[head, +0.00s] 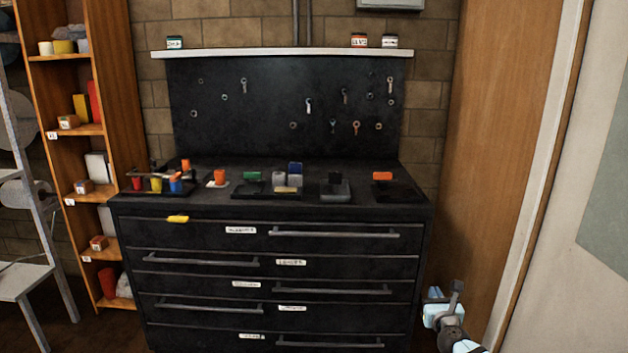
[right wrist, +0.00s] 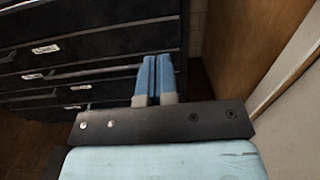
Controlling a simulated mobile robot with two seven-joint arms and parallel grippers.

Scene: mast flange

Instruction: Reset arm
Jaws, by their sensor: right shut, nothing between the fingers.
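My right gripper (head: 457,290) is at the lower right of the head view, to the right of the black drawer cabinet (head: 200,285) and apart from it. In the right wrist view its two blue fingers (right wrist: 158,78) are pressed together with nothing between them. The cabinet drawers show behind the fingers there. My left gripper is in neither view.
The cabinet top holds several small coloured blocks and trays, with an orange block (head: 382,176) at the right. An orange shelf (head: 122,130) and grey ladder (head: 35,200) stand left. A wooden panel (head: 505,130) stands right.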

